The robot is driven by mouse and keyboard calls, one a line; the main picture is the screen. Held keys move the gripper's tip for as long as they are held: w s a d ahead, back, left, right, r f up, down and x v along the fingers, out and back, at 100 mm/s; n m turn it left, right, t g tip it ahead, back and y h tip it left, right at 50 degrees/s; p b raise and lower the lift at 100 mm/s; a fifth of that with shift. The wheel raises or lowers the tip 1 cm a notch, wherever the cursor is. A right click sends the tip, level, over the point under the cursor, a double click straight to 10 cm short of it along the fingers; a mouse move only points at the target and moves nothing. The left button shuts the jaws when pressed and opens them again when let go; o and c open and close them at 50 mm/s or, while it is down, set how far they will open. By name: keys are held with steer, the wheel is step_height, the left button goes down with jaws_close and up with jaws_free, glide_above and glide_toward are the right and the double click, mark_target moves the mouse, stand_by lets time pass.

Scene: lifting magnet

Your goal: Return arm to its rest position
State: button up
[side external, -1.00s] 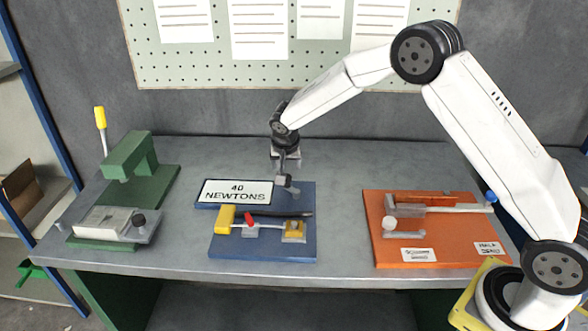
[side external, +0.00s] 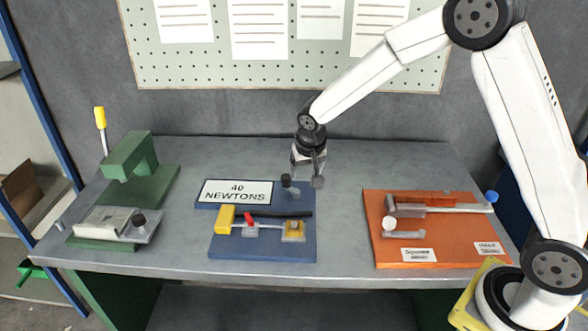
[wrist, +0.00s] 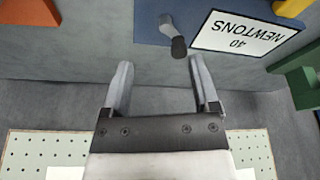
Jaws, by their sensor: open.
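My gripper (side external: 314,181) hangs above the grey bench, just right of the blue station's back edge. In the wrist view my gripper (wrist: 160,75) shows two grey fingers spread apart with nothing between them. The blue station (side external: 265,246) carries a "40 NEWTONS" sign (side external: 236,192) and a small dark-tipped lever (side external: 289,185) at its back right. In the wrist view the lever (wrist: 173,35) stands beyond the fingertips, apart from them, and the sign (wrist: 243,33) lies to its right.
A green press station (side external: 128,180) stands on the left of the bench. An orange station (side external: 450,258) with a blue-tipped rod lies on the right. A pegboard (side external: 280,75) with papers hangs behind. The bench (side external: 345,215) is clear between the blue and orange stations.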

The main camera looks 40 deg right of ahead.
steer(key=s+a+r+n+y, duration=0.1)
steer(key=s+n, duration=0.4)
steer(key=s, duration=1.6)
steer(key=shift+s+a+r+y, duration=0.15)
steer(key=shift+s+y, duration=0.1)
steer(key=shift+y, duration=0.15)
stand_by(0.4)
